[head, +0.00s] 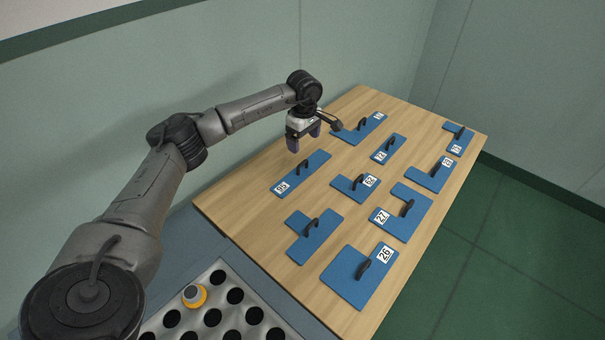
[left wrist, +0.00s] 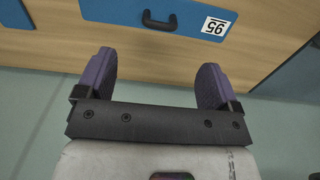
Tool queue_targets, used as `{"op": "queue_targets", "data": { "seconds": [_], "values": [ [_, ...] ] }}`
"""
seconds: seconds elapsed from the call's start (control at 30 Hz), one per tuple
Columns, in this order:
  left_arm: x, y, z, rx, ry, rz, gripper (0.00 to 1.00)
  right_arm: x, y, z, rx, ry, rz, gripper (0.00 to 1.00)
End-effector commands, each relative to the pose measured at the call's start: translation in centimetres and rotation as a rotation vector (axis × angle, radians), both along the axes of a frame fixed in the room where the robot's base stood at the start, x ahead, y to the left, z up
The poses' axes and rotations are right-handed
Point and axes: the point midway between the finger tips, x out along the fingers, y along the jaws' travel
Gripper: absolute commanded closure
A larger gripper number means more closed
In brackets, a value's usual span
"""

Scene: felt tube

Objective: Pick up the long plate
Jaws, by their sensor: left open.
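The long plate (head: 297,178) is a narrow blue rectangle with a black arched handle (head: 302,167) and a white label reading 95. It lies flat near the wall-side edge of the wooden table. It is also partly in view at the top of the left wrist view (left wrist: 187,22), with its handle (left wrist: 160,20). My left gripper (head: 304,140) is open and empty, with purple fingers pointing down. In the head view it appears just beyond the handle, above the table and apart from the plate. The open fingers also show in the left wrist view (left wrist: 156,64). My right gripper is out of view.
Several other blue handled plates lie on the wooden table (head: 240,205), including a large one (head: 350,280) at the near right and an L-shaped one (head: 346,136) beyond my left gripper. A perforated tray (head: 213,318) with a yellow-ringed knob (head: 194,296) stands at the front.

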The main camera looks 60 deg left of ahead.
Motion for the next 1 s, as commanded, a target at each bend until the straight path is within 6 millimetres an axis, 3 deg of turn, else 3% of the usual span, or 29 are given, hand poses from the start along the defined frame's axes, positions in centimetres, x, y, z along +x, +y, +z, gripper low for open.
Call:
{"op": "queue_targets", "data": {
  "seconds": [0.03,0.23,0.67,1.0],
  "values": [
    [0.0,-0.1,-1.4,0.0,0.004,-0.001,0.13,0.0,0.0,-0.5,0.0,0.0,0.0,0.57],
    [0.0,-0.1,-4.4,-0.002,0.0,-0.002,0.13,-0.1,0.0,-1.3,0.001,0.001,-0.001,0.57],
    [0.0,0.0,-6.6,-0.003,-0.001,-0.001,0.13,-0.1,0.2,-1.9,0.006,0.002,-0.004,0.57],
    [-0.2,0.4,-10.7,-0.003,-0.001,0.0,0.13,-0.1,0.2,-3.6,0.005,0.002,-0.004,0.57]
  ]
}}
